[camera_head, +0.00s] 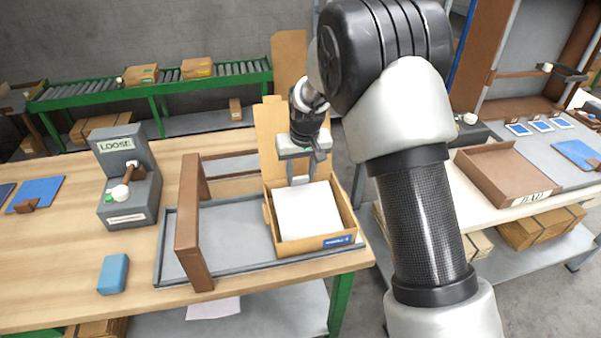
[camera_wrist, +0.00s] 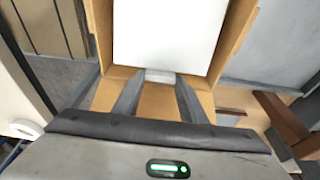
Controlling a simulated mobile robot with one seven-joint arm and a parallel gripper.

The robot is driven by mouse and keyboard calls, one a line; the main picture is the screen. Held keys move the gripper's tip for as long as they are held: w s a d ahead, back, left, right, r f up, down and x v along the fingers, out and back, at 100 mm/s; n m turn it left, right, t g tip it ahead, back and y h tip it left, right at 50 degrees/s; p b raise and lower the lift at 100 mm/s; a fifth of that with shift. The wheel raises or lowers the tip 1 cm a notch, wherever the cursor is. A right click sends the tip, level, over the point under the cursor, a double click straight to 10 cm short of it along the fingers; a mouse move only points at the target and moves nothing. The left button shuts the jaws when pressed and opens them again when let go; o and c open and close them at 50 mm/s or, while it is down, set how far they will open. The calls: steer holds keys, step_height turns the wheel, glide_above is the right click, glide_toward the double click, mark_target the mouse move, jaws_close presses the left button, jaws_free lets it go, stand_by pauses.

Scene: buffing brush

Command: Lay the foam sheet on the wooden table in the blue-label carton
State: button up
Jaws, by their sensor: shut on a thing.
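The white foam sheet (camera_head: 307,211) is inside the open blue-label carton (camera_head: 318,246), within its walls; it also shows in the wrist view (camera_wrist: 168,32). The carton stands on a grey tray on the wooden table (camera_head: 120,265), with its blue label on the front wall and its flaps open. My gripper (camera_head: 301,180) is at the carton's back side, shut on the near edge of the foam sheet as the wrist view shows (camera_wrist: 160,78). I cannot tell whether the sheet rests on the carton's floor.
The grey tray (camera_head: 225,279) has a brown frame (camera_head: 190,225) arching over it left of the carton. A grey LOOSE device (camera_head: 128,180) and a blue block (camera_head: 113,274) stand further left. A brown tray (camera_head: 503,172) is on the right table.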

steer(key=shift+f, duration=0.2)
steer(key=o, duration=1.3)
steer(key=shift+r, duration=0.1)
steer(key=shift+r, duration=0.1)
steer(key=s+d+r, duration=0.2)
steer(key=s+r, duration=0.1)
steer(key=r, duration=0.4)
steer(key=s+d+r+m+t+p, duration=0.1)
steer(key=s+d+r, duration=0.25)
steer(key=r, duration=0.25)
steer(key=s+d+r, duration=0.2)
steer(key=s+r, duration=0.1)
steer(key=r, duration=0.4)
steer(key=s+d+r, duration=0.1)
steer(key=s+d, duration=0.2)
steer(key=s, duration=0.4)
steer(key=s+d+r+m+t, duration=0.1)
steer(key=s+d, duration=0.2)
steer(key=s, duration=0.5)
steer(key=s+d+r+m+t, duration=0.1)
steer(key=s+d, duration=0.2)
steer(key=s, duration=0.5)
steer(key=shift+s+d+r+h, duration=0.1)
steer(key=shift+s+d+h, duration=0.05)
steer(key=shift+d+h, duration=0.25)
